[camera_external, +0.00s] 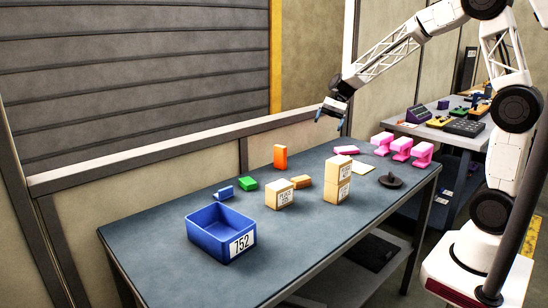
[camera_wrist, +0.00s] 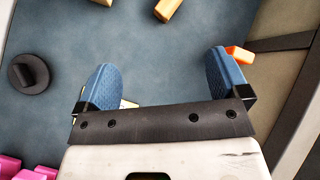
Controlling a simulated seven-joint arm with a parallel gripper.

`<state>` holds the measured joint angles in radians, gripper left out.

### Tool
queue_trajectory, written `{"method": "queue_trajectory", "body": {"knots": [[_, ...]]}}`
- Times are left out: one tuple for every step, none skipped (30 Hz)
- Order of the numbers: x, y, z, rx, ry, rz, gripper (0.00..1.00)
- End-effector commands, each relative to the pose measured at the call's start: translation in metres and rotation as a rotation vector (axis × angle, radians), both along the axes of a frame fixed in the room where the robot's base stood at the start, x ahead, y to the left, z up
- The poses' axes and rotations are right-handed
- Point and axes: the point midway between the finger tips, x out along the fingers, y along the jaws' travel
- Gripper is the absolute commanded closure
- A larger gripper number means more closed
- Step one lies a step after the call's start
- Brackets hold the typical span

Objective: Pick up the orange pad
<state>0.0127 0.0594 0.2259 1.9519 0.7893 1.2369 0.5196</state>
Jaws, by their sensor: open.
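Two orange pieces are on the table. A bright orange block (camera_external: 280,156) stands upright near the wall side, and a flatter, yellower orange block (camera_external: 301,181) lies beside the cream boxes. I cannot tell for sure which is the orange pad. My gripper (camera_external: 331,119) is open and empty, high above the table's far side, to the right of both. In the wrist view, my gripper (camera_wrist: 161,72) has its blue fingers wide apart.
The blue bin (camera_external: 220,232) labelled 752 is at the table's front left. Green (camera_external: 248,184) and blue (camera_external: 223,193) pieces, a dark round piece (camera_external: 391,181) and pink clamps (camera_external: 402,148) also lie here.

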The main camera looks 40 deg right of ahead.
Motion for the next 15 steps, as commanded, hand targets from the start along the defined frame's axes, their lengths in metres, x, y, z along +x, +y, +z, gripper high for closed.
{"method": "queue_trajectory", "body": {"knots": [[0.012,0.003,-0.007,0.019,0.023,-0.018,0.06],[0.018,0.004,-0.01,0.029,0.038,-0.03,0.06],[0.028,0.006,-0.015,0.046,0.055,-0.046,0.06],[0.034,0.008,-0.018,0.057,0.07,-0.057,0.06],[0.04,0.009,-0.022,0.07,0.085,-0.07,0.06],[0.049,0.011,-0.026,0.085,0.103,-0.085,0.06],[0.055,0.013,-0.03,0.097,0.117,-0.097,0.06],[0.062,0.015,-0.034,0.109,0.132,-0.108,0.06],[0.071,0.017,-0.038,0.125,0.15,-0.124,0.06],[0.077,0.018,-0.043,0.136,0.164,-0.134,0.06],[0.083,0.019,-0.046,0.149,0.178,-0.146,0.06],[0.092,0.021,-0.052,0.164,0.198,-0.161,0.06],[0.098,0.023,-0.056,0.176,0.212,-0.172,0.06],[0.104,0.024,-0.06,0.187,0.225,-0.183,0.06],[0.112,0.026,-0.066,0.203,0.246,-0.198,0.06]]}}
